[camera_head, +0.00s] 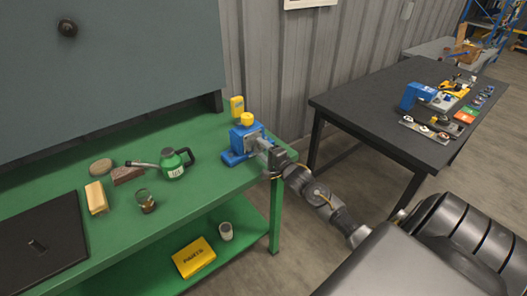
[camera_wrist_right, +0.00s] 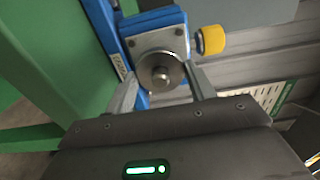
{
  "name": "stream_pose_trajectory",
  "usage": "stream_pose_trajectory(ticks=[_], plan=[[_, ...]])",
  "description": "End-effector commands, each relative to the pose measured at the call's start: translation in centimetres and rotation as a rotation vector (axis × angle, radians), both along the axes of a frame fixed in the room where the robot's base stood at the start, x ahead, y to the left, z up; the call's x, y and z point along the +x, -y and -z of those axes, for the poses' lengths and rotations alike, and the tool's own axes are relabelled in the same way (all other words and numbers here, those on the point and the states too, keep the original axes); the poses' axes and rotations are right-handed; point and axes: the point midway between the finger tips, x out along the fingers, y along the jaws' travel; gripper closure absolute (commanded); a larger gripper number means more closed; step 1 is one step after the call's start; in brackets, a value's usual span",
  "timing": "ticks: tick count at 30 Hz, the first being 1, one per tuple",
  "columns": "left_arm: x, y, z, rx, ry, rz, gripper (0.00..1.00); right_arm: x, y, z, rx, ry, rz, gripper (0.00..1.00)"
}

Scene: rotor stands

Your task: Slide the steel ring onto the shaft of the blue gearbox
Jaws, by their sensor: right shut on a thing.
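The blue gearbox (camera_head: 238,141) stands near the right end of the green bench; its yellow cap (camera_head: 247,119) is on top. In the right wrist view the gearbox (camera_wrist_right: 154,22) shows a grey front plate facing my gripper. My right gripper (camera_head: 268,152) is at this front face. In the wrist view, the right gripper's (camera_wrist_right: 162,82) two fingers are on either side of the steel ring (camera_wrist_right: 149,80). A small round shaft end shows in the ring's middle. I cannot tell how far along the shaft the ring sits. My left gripper is not in view.
A green oil can (camera_head: 172,165), a glass jar (camera_head: 146,201), a wooden block (camera_head: 96,198) and a black mat (camera_head: 40,245) are on the bench. A yellow box (camera_head: 237,106) stands behind the gearbox. A dark table (camera_head: 375,110) with parts stands to the right.

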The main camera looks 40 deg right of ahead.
Motion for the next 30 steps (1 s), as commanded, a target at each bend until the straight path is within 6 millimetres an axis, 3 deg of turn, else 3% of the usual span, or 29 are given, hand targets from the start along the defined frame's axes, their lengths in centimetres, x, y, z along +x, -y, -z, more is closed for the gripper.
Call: stream_pose_trajectory(ticks=[30], plan=[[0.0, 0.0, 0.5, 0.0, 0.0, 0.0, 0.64, 2.1, 0.0, 0.0, 0.0, 0.001, 0.0, 0.66]])
